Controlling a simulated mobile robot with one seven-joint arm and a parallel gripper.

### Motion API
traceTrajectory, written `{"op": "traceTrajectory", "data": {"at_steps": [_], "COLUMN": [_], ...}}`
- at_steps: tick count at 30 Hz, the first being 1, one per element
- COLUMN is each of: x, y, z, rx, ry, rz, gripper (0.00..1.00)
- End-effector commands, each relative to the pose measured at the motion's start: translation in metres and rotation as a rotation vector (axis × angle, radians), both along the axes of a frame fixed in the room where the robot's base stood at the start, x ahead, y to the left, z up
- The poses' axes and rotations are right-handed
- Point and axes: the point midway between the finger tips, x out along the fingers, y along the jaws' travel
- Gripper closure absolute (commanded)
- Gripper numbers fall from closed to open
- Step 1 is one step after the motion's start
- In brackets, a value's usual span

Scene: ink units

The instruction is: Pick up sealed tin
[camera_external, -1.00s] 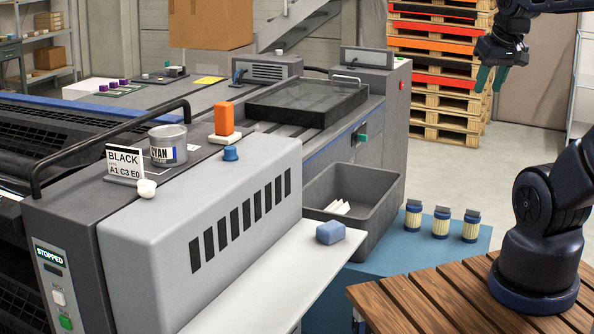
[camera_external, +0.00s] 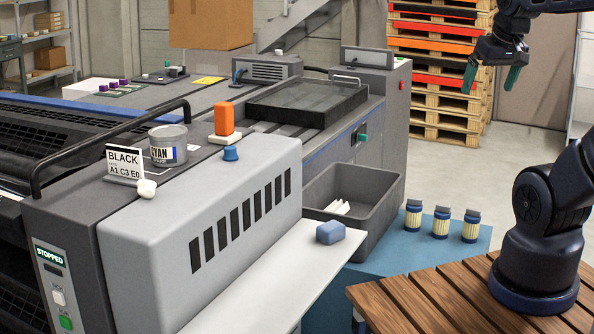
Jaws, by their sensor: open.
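A grey tin (camera_external: 167,147) with a white label reading "YAN", its first letter cut off, stands upright on top of the grey press housing at the left. It looks closed by a grey lid. My gripper (camera_external: 491,80) is at the top right, high above the floor and far to the right of the tin. Its two green fingers are spread apart with nothing between them.
A card (camera_external: 124,162) reading "BLACK A1 C3 E0" stands left of the tin. An orange block (camera_external: 224,119) and a blue knob (camera_external: 231,153) are to its right. A black rail (camera_external: 110,148) runs behind. A grey bin (camera_external: 385,185) and several small jars (camera_external: 440,223) stand at the right.

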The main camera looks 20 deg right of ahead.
Motion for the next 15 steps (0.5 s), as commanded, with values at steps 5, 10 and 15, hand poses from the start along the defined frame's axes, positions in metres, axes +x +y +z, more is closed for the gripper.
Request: {"op": "traceTrajectory", "data": {"at_steps": [5,10,15], "x": [0.000,0.010,0.044], "y": [0.000,0.005,0.021], "z": [0.000,0.008,0.029], "rx": [0.000,-0.007,-0.030], "ry": [0.000,0.007,0.035], "rz": [0.000,0.031,0.130], "gripper": [0.00,0.00,0.00]}}
